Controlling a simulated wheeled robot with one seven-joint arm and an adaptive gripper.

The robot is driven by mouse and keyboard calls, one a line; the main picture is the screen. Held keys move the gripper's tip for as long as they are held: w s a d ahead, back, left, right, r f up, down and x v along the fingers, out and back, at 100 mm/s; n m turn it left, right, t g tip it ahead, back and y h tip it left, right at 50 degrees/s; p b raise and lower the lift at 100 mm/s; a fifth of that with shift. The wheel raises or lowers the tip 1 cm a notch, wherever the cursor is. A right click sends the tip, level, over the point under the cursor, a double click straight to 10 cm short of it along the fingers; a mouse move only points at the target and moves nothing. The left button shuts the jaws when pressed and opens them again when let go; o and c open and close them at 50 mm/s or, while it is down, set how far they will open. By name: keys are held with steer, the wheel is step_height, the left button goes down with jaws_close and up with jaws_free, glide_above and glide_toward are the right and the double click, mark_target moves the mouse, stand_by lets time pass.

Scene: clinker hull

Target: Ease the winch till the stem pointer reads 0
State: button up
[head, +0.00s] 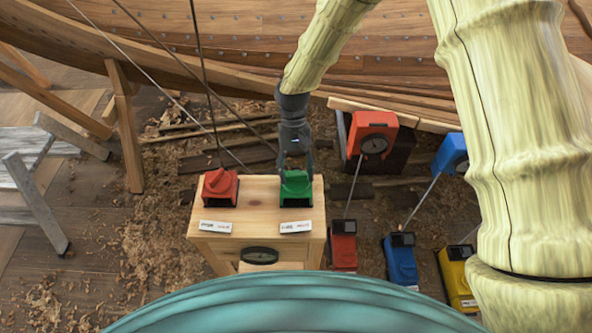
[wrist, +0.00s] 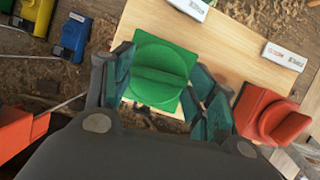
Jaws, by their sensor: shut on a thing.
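A green knob unit (head: 296,186) sits on the right of a pale wooden bench (head: 255,192), with a white label (head: 296,227) in front. My gripper (head: 294,160) reaches down on it from behind. In the wrist view my gripper (wrist: 160,98) has a finger on each side of the green knob (wrist: 158,76) and is shut on it. A red knob unit (head: 220,187) stands to its left with its own label (head: 215,227). A red box with a round dial (head: 374,145) stands behind right. Its reading is too small to tell, and I cannot tell which dial is the stem pointer.
A black oval dial (head: 259,256) is on the bench front. Red (head: 343,250), blue (head: 401,262) and yellow (head: 457,280) boxes stand on the floor to the right. Taut lines cross above the bench to the left. The wooden hull (head: 250,45) fills the back.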

stand_by(0.4)
steer(key=o, duration=1)
steer(key=v, duration=1.2)
steer(key=shift+c, duration=0.3)
